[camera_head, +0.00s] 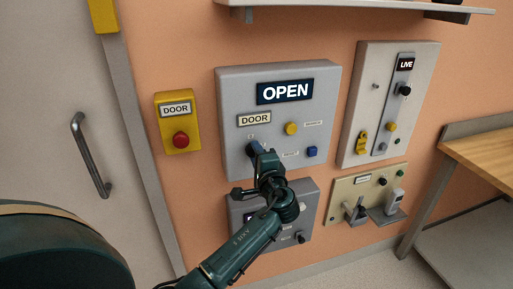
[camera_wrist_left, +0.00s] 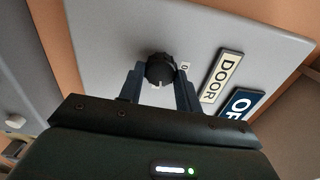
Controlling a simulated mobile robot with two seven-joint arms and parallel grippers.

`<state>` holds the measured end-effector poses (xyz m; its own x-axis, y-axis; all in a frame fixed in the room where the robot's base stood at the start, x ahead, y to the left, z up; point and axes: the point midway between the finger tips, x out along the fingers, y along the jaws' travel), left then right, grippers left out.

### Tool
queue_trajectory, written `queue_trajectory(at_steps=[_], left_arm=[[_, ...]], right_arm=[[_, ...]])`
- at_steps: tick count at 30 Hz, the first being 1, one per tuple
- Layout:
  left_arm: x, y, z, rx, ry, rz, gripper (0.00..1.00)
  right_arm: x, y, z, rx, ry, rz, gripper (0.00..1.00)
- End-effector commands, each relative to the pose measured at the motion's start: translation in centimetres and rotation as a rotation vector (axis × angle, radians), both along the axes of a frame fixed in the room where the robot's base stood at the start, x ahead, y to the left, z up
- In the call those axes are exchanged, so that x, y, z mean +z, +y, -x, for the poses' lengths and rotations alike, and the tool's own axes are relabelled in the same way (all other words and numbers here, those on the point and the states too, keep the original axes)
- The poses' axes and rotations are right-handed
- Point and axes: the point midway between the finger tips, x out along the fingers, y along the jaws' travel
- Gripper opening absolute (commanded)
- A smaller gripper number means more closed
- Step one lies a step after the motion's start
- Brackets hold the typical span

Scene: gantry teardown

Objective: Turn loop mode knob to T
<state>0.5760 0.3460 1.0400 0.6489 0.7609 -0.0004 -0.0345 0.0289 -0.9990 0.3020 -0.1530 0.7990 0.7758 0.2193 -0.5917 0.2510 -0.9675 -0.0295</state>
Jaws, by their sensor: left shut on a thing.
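A round black knob (camera_wrist_left: 160,68) on the grey door panel (camera_head: 231,95) shows in the left wrist view. A small "0" mark (camera_wrist_left: 185,66) is beside it. My left gripper (camera_head: 256,149) is shut on this knob, with one finger on each side. In the head view the gripper hides most of the knob. No loop mode label or T mark is readable. A lower grey panel (camera_head: 312,200) is partly hidden behind my left arm and carries a dark knob (camera_head: 300,237). My right gripper is out of view.
The door panel has an OPEN display (camera_head: 285,92), a yellow button (camera_head: 291,128) and a blue button (camera_head: 312,152). A yellow box with a red button (camera_head: 180,139) is left of it. A LIVE panel (camera_head: 369,95) is right. A wooden bench (camera_head: 486,152) stands at far right.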

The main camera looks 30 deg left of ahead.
Motion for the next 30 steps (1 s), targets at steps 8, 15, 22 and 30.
queue_trajectory(at_steps=[8,15,22,30], left_arm=[[0.13,-0.04,-0.02,-0.002,0.106,-0.092,0.11],[0.0,-0.06,-0.03,-0.002,0.143,-0.123,0.11],[-0.06,-0.06,-0.02,-0.002,0.149,-0.129,0.11],[-0.07,-0.06,-0.02,-0.002,0.149,-0.129,0.39]], right_arm=[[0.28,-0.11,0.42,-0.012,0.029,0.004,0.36],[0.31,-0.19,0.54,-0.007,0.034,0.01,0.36],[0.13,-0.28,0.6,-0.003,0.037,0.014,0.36],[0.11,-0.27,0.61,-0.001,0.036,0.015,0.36]])
